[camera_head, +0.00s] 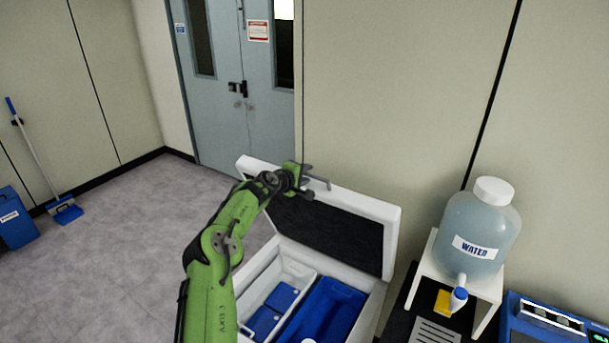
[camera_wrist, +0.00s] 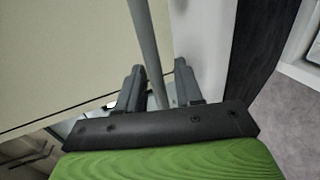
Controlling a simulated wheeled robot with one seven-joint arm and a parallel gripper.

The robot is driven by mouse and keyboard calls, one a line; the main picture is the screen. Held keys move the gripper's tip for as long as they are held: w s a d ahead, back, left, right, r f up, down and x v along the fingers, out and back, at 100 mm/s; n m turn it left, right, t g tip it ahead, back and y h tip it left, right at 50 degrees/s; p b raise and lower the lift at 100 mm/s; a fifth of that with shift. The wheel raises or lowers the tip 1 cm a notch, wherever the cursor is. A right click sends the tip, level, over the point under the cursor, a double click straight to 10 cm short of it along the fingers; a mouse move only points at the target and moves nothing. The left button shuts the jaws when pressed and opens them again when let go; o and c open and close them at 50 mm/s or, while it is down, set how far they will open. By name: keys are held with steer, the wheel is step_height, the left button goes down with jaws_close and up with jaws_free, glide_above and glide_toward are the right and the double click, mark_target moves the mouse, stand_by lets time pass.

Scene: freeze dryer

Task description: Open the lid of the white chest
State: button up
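The white chest (camera_head: 376,304) stands at the lower middle of the head view. Its lid (camera_head: 389,232) is raised and stands steeply tilted at the back, with its dark inner panel facing forward. My gripper (camera_head: 307,185) is at the lid's upper edge. In the wrist view, my gripper (camera_wrist: 161,85) has its two fingers apart, with a grey bar (camera_wrist: 147,45) passing between them. A gap shows between the bar and the right finger. The lid's white edge (camera_wrist: 197,40) runs close beside that finger. Contact with the left finger is unclear.
Inside the chest are a blue bin (camera_head: 335,302) and a white bin with blue items (camera_head: 284,296). A water jug (camera_head: 478,228) on a white stand (camera_head: 488,285) is close on the right. A wall is behind the lid.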

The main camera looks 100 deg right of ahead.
steer(key=b+v, duration=0.4)
steer(key=v, duration=1.1)
steer(key=shift+w+a+b, duration=0.25)
steer(key=shift+b, duration=0.15)
steer(key=shift+r, duration=0.15)
